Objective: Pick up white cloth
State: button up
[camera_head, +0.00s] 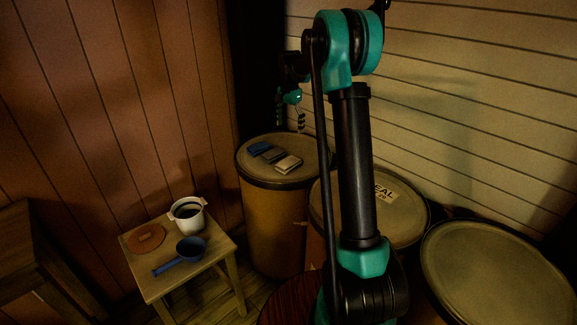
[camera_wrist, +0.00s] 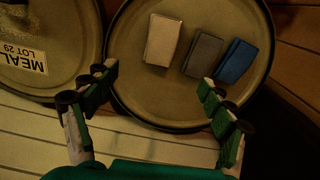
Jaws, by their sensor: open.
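The white cloth (camera_head: 288,163) lies folded on the round lid of a barrel (camera_head: 243,168), at the right end of a row of cloths. In the wrist view the white cloth (camera_wrist: 163,40) looks pale and rectangular, left of a grey cloth (camera_wrist: 203,54) and a blue cloth (camera_wrist: 236,62). On the head view the grey cloth (camera_head: 273,155) and blue cloth (camera_head: 260,147) lie beside it. My gripper (camera_wrist: 160,85) is open and empty, its fingers spread apart. In the head view my gripper (camera_head: 291,112) hangs above the barrel, clear of the cloths.
A barrel labelled MEAL (camera_head: 400,220) stands beside the cloth barrel, and another lidded barrel (camera_head: 500,275) is at right. A small wooden stool (camera_head: 205,268) at left holds a white pot (camera_head: 188,212), a blue scoop (camera_head: 190,248) and a round brown disc (camera_head: 147,238). Plank walls stand close behind.

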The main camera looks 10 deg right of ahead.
send_over(289, 161)
notch_tip(289, 161, down, 12)
jog(key=shift+f, duration=0.1)
jog(key=shift+s+a+f, duration=0.1)
jog(key=shift+f, duration=2.55)
jog(key=c, duration=1.2)
jog(key=shift+r, duration=0.1)
jog(key=shift+c, duration=0.2)
notch_tip(289, 161, up, 20)
